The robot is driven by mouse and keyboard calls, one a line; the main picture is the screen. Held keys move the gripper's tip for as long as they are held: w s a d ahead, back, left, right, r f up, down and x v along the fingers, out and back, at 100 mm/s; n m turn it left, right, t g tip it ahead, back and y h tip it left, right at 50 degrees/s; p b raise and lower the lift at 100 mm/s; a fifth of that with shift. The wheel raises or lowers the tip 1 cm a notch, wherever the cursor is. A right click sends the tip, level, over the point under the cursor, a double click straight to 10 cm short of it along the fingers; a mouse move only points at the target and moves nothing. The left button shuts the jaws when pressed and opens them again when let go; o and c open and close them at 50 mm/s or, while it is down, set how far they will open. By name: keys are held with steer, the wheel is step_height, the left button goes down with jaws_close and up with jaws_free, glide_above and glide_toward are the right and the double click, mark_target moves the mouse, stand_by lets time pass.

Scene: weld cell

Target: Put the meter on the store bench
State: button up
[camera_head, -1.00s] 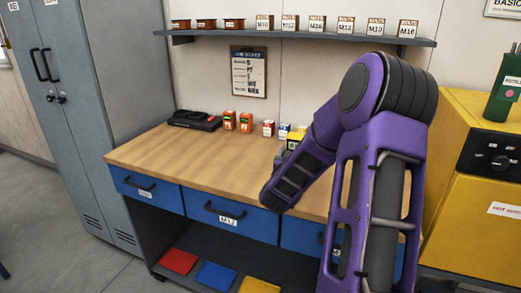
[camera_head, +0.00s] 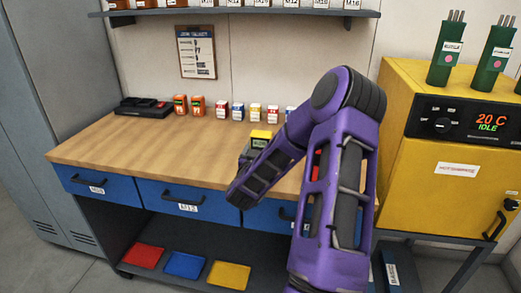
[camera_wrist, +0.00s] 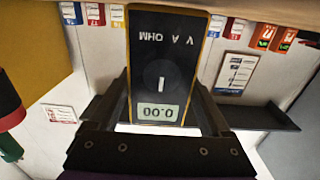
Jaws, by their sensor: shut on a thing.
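The meter (camera_wrist: 165,65) is a yellow-edged box with a dark face, a dial and a display reading 0.00. In the wrist view it appears upside down between the two fingers of my gripper (camera_wrist: 165,100), which is shut on it. In the head view the meter's yellow top (camera_head: 261,134) shows just past my arm, in front of or over the bench; whether it touches the top is unclear. The bench (camera_head: 150,145) has a wooden top and blue drawers.
A black charger (camera_head: 144,107), two orange packs (camera_head: 188,105) and several small boxes (camera_head: 238,111) line the bench's back edge. A shelf (camera_head: 240,15) hangs above. A yellow oven (camera_head: 440,170) stands right. The left and middle of the benchtop are clear.

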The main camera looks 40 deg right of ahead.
steer(key=shift+f, duration=0.15)
steer(key=shift+f, duration=0.15)
steer(key=o, duration=1.5)
steer(key=shift+r, duration=0.2)
steer(key=v, duration=1.2)
steer(key=shift+s+b, duration=0.1)
steer(key=shift+b, duration=0.2)
